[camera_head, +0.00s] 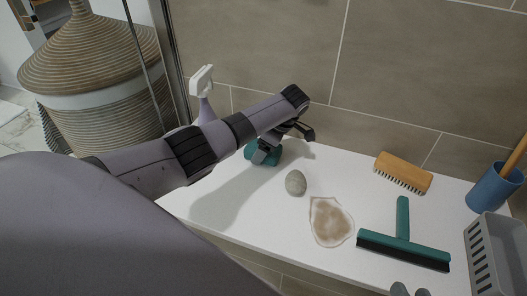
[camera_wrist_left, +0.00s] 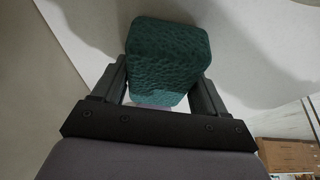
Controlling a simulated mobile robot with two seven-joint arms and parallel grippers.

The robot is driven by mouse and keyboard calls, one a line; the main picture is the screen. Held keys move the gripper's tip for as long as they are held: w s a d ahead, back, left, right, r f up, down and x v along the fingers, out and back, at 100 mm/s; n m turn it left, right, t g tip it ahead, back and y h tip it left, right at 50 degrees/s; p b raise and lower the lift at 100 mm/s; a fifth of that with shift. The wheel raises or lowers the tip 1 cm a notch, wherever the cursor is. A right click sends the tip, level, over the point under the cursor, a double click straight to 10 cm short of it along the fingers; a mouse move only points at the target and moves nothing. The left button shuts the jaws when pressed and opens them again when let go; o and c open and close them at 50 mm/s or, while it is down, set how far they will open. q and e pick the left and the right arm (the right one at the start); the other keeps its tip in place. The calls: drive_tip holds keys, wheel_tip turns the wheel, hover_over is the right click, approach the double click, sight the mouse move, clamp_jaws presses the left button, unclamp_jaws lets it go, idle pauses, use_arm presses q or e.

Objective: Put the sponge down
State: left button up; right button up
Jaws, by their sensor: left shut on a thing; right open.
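The sponge is a dark teal block (camera_head: 273,154) at the back left of the white ledge (camera_head: 225,207). In the left wrist view the sponge (camera_wrist_left: 168,50) sits between both fingers of my left gripper (camera_wrist_left: 165,80), which is shut on it. In the head view my left arm reaches in from the left and its gripper partly covers the sponge. I cannot tell whether the sponge touches the ledge.
A grey stone (camera_head: 296,183) and a brownish stain (camera_head: 331,222) are right of the sponge. A green squeegee (camera_head: 403,240), wooden brush (camera_head: 403,172), blue cup (camera_head: 492,188) and grey basket (camera_head: 484,262) stand or lie farther right. A white-headed bottle (camera_head: 202,80) shows behind my arm.

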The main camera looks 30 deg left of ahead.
use_arm(q)
drive_tip(key=shift+r, duration=0.1)
drive_tip(key=shift+f, duration=0.2)
drive_tip(key=o, duration=1.1)
drive_tip(key=shift+r, duration=0.15)
use_arm(e)
drive_tip(key=shift+r, duration=0.1)
use_arm(q)
drive_tip(key=shift+d+r+p, duration=0.1)
drive_tip(key=shift+r+p, duration=0.2)
drive_tip(key=shift+r, duration=0.05)
drive_tip(key=p+v, duration=0.4)
drive_tip(key=v, duration=0.6)
drive_tip(key=shift+d+r, duration=0.15)
drive_tip(key=shift+r, duration=0.15)
drive_tip(key=shift+d+r, duration=0.25)
drive_tip(key=shift+r, duration=0.05)
use_arm(e)
drive_tip(key=d, duration=0.1)
drive_tip(key=d+h, duration=0.1)
drive_tip(key=s+d+r+n+h, duration=0.1)
drive_tip(key=shift+d, duration=0.3)
